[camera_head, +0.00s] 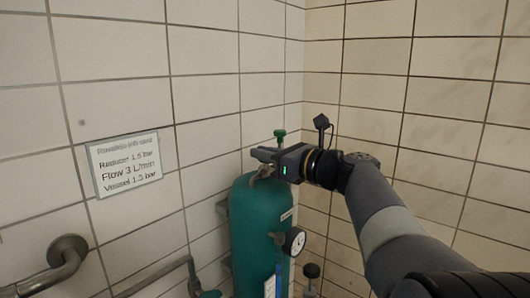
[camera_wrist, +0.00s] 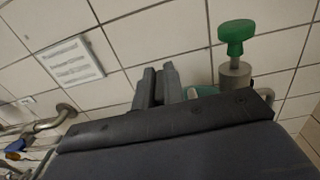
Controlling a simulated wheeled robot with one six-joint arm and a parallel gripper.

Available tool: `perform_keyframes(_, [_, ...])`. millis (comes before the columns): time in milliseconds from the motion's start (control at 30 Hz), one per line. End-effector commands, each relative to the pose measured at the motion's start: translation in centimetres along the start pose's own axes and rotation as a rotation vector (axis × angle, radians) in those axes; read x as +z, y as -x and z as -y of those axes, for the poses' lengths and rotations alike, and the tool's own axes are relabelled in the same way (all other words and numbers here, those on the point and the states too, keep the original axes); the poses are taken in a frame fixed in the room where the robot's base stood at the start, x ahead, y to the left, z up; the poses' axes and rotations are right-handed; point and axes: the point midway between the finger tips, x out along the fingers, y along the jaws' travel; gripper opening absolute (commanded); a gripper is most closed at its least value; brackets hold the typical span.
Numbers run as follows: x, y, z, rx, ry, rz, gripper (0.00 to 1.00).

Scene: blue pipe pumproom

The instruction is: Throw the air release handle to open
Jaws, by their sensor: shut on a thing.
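A teal vessel (camera_head: 258,225) stands upright against the tiled wall. My gripper (camera_head: 262,155) is at its top, reaching in from the right. The jaws are shut on what seems to be the air release handle, which they mostly hide. A small metal fitting (camera_head: 263,171) shows just below the fingers. In the wrist view my fingers (camera_wrist: 158,88) point away, and a small pale piece (camera_wrist: 191,93) shows beside them. A green knob (camera_wrist: 236,34) on a metal stem stands to their right; it also shows above the gripper in the head view (camera_head: 280,133).
A round pressure gauge (camera_head: 294,241) sits on the vessel's right side. A wall sign (camera_head: 125,164) gives reducer, flow and vessel values. A metal pipe (camera_head: 68,252) bends out of the wall at lower left. Tiled walls meet in a corner behind the vessel.

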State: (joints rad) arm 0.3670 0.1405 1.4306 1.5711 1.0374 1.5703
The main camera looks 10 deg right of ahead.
Motion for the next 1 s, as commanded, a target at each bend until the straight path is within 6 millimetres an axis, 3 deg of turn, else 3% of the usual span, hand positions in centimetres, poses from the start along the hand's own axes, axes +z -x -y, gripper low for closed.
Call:
perform_keyframes(700, [-0.05,-0.04,0.13,0.493,0.0,0.0,0.0])
perform_keyframes(1000, [-0.02,-0.02,0.05,0.605,0.0,0.0,0.0])
